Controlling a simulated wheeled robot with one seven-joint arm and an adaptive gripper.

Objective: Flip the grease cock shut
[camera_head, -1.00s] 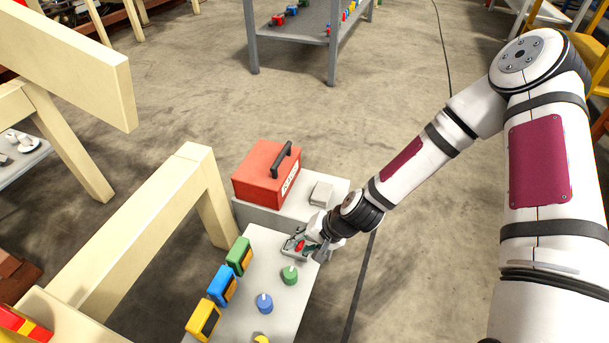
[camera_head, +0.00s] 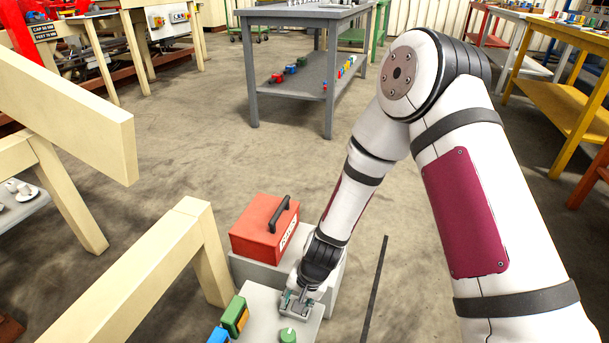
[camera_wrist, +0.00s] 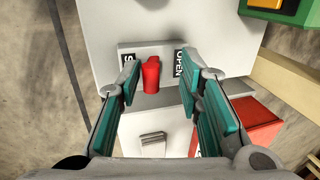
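The grease cock shows in the wrist view as a short red handle (camera_wrist: 151,75) standing in front of a grey plate (camera_wrist: 152,48). The plate has an "OPEN" label at right and a label starting with "S" at left, partly hidden by a finger. The handle is between the labels; its exact lean cannot be told. My gripper (camera_wrist: 158,68) is open, its teal fingers on either side of the handle with gaps visible. In the head view, my gripper (camera_head: 298,298) is low over the grey bench (camera_head: 262,300), and the red handle is hidden there.
A red toolbox (camera_head: 265,228) stands just behind the gripper and also shows in the wrist view (camera_wrist: 250,128). A green knob (camera_head: 288,336) and a green block (camera_head: 235,316) are close in front. Cream beams (camera_head: 150,265) rise at left. Open floor lies beyond.

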